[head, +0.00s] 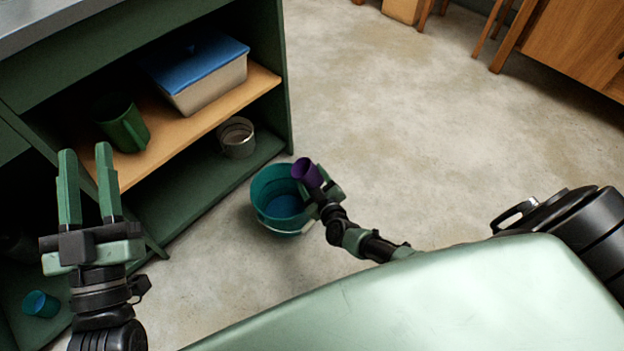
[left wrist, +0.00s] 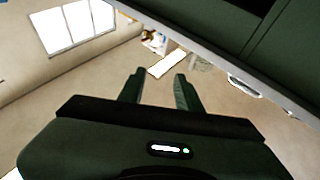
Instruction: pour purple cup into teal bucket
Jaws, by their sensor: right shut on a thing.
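The purple cup (head: 306,172) is held at the right rim of the teal bucket (head: 268,190), partly over its opening. The cup looks tilted; its contents cannot be made out. The bucket stands upright on the floor and its inside bottom looks blue. My right gripper (head: 321,186) is shut on the purple cup, and the cup and bucket hide part of its fingers. My left gripper (head: 86,160) is open and empty, raised in front of the shelf at the left. Its two fingers also show apart in the left wrist view (left wrist: 158,88).
A green shelf unit (head: 287,75) stands at the left. A blue cup (head: 41,304) lies low at the left. The floor (head: 400,130) right of the bucket is clear.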

